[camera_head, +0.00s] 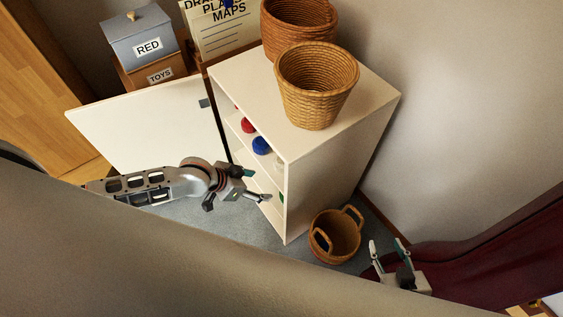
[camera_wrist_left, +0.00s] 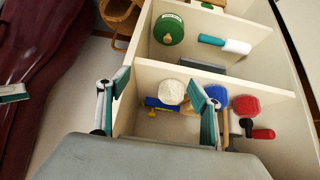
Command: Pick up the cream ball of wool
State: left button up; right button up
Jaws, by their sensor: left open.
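The cream ball of wool (camera_wrist_left: 171,91) sits in a compartment of the open white cabinet (camera_head: 325,165), in the left wrist view. A blue and yellow object (camera_wrist_left: 155,104) lies right beside it. My left gripper (camera_head: 259,185) is open at the cabinet's open front; its fingers (camera_wrist_left: 157,82) show either side of the ball in the left wrist view, and I see no contact. In the head view the ball is not clearly visible. My right gripper (camera_head: 386,243) is open and empty, to the right of the cabinet near the floor basket.
A blue ball (camera_wrist_left: 217,94) and red ball (camera_wrist_left: 246,105) sit close to the cream one, a green ball (camera_wrist_left: 168,28) behind a divider. The cabinet door (camera_head: 150,125) stands open left. Baskets (camera_head: 315,85) stand on top; a handled basket (camera_head: 335,235) is on the floor.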

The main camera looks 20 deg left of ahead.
aim_at(279, 161)
pick_arm(q)
jog(key=w+a+y, duration=0.1)
jog(key=w+a, duration=0.1)
jog(key=a, duration=0.2)
jog(key=shift+g, duration=0.3)
jog(key=w+d, duration=0.2)
jog(key=w, duration=0.1)
jog(key=w+d, duration=0.2)
jog(key=w+d+b, duration=0.1)
jog(key=w+d, duration=0.2)
jog(key=shift+w, duration=0.3)
jog(key=b+x, duration=0.1)
jog(key=x, duration=0.4)
jog(key=shift+f+b, duration=0.1)
jog(key=shift+b, duration=0.2)
jog(key=c, duration=1.2)
